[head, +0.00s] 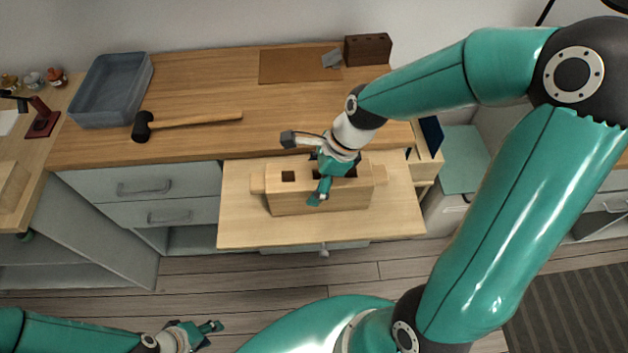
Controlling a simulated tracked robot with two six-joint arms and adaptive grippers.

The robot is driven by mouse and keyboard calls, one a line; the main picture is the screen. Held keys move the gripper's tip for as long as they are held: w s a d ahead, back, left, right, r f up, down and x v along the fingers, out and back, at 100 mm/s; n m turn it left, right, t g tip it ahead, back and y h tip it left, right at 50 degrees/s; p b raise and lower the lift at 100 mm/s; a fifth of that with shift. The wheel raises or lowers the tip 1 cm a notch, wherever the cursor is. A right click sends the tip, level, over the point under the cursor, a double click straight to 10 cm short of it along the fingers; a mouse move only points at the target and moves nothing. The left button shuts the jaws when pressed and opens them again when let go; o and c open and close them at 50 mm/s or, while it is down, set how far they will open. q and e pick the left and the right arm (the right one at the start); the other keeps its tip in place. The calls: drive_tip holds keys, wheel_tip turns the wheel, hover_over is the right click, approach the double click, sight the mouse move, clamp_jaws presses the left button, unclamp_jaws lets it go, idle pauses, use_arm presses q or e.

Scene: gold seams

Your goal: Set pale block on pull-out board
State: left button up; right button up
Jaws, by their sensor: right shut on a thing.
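The pale block (290,201) is a long light-wood piece with square holes in its top and a stub at each end. It is over the pull-out board (398,220), which sticks out from under the worktop; I cannot tell whether it touches the board. My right gripper (308,166) is shut on the block from above, one finger at its front face and the other toward the back. The gripper hides part of the block's top. My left gripper (210,335) is low at the bottom left, away from the board; its opening is unclear.
The worktop (215,85) holds a grey tray (110,92), a black-headed mallet (190,120), a brown mat (297,66) and a dark brown block (368,49). Grey drawers (150,188) stand left of the board. Bare board shows around the pale block.

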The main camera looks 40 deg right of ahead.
drive_tip(key=shift+f, duration=0.15)
drive_tip(key=o, duration=1.8)
drive_tip(key=p+v, duration=0.1)
drive_tip(key=v, duration=1.1)
drive_tip(key=shift+s, duration=0.1)
